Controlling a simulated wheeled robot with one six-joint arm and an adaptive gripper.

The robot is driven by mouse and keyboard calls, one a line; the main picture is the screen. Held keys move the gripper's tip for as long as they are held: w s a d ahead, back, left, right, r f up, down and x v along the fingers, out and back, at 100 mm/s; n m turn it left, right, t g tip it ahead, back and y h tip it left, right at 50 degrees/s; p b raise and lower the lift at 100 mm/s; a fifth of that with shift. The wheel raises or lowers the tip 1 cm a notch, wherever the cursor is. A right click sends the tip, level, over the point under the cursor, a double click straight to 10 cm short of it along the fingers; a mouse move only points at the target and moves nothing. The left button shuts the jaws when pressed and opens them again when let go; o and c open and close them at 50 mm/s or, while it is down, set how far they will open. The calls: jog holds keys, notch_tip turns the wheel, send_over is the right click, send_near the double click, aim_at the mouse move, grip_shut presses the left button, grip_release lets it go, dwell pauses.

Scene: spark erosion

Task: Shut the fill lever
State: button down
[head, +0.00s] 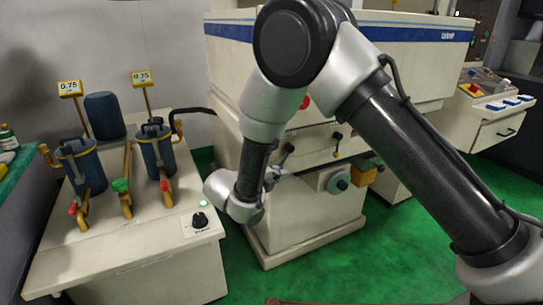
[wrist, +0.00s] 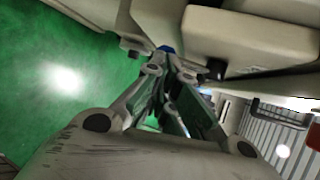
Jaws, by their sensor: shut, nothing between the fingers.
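The machine's front panel (head: 318,140) carries two small levers with dark knobs, a left lever (head: 288,150) and a right lever (head: 337,140). Their labels are too small to read, so I cannot tell which is the fill lever. My gripper (head: 273,174) is just below the left lever, partly hidden by my wrist. In the wrist view my gripper (wrist: 166,52) is shut and empty, its fingers pointing up at the pale machine body. A dark knob-like part (wrist: 215,69) shows right of the fingertips; I cannot tell whether they touch.
A pale bench (head: 150,260) at the left holds blue canisters (head: 158,150), brass valves with red and green handles, and a black dial (head: 200,220). Green floor (head: 400,240) is open at the right.

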jog(key=shift+w+d+f+n+t+h, duration=0.3)
jog(key=shift+w+d+f+t+h, duration=0.25)
jog(key=shift+d, duration=0.25)
jog(key=shift+w+d+f+n+t+h, duration=0.3)
jog(key=shift+w+d+f+t+h, duration=0.1)
jog(key=shift+d+f+t, duration=0.25)
jog(key=shift+d, duration=0.15)
jog(key=f+v, duration=0.2)
jog(key=v, duration=1.2)
jog(key=shift+f, duration=0.15)
